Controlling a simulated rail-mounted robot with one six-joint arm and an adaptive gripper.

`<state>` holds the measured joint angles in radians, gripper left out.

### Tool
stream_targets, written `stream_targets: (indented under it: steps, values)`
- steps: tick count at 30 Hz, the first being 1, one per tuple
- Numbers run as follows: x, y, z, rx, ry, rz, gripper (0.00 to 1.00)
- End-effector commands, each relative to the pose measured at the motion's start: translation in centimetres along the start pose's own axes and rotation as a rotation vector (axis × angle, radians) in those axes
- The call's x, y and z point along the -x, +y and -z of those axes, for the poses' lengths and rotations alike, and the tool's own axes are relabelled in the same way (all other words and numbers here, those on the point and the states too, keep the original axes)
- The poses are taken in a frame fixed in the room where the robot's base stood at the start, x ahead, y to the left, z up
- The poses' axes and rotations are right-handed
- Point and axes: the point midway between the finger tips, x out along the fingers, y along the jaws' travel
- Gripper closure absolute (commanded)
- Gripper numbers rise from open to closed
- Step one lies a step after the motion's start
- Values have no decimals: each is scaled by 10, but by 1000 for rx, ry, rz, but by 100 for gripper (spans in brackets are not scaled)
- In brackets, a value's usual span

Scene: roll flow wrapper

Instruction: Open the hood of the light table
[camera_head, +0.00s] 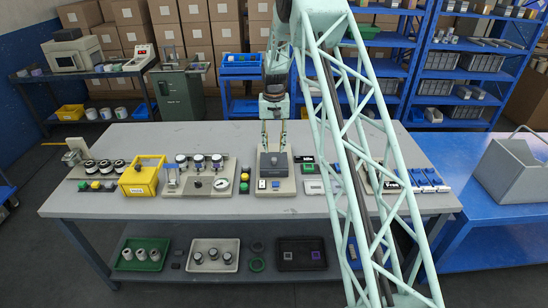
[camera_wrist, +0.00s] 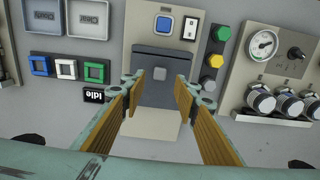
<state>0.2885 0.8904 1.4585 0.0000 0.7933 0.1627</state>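The light table (camera_head: 275,188) stands in the middle of the workbench. It has a beige base with a blue button and a white switch on its front part. Its dark grey hood (camera_head: 276,168) lies down over the base and looks closed, with a small light square knob on top. In the wrist view the hood (camera_wrist: 158,92) shows between my fingers, and the beige base (camera_wrist: 140,29) shows past it. My gripper (camera_head: 273,146) points down above the rear of the hood. In the wrist view my gripper (camera_wrist: 158,88) is open, with nothing between its fingers; contact cannot be told.
Left of the light table is a gauge panel (camera_head: 200,186) with several black-and-white cylinders, and a yellow box (camera_head: 143,178). A button strip (camera_head: 244,180) stands close on its left. Small trays (camera_head: 312,187) and a black display lie close on its right.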

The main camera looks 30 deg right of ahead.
Motion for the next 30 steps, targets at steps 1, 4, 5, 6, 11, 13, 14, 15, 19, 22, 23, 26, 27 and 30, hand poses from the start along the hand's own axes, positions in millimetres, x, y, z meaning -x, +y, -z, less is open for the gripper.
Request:
stream_targets:
  steps: [1, 4, 5, 6, 11, 13, 14, 15, 19, 22, 23, 26, 27, 30]
  values:
    - [-7, 0, 0, 0, -1, 0, 72]
    - [-21, 0, 0, 0, -2, 0, 72]
    - [-25, 0, -1, 0, -2, 0, 72]
    - [-29, 0, -1, 0, -2, 0, 72]
    - [-45, 0, 0, 0, -1, 0, 72]
    - [-50, 0, 0, 0, -1, 0, 72]
    - [-52, 0, 0, 0, -1, 0, 72]
    - [-54, 0, 0, 0, 0, 0, 72]
    - [-57, 0, 0, 0, 1, 0, 72]
    - [-58, 0, 0, 0, 1, 0, 72]
    - [-58, 0, 0, 0, 1, 0, 72]
    - [-58, 0, 0, 0, 1, 0, 72]
    - [-58, 0, 0, 0, 1, 0, 72]
    - [-58, 0, 0, 0, 1, 0, 77]
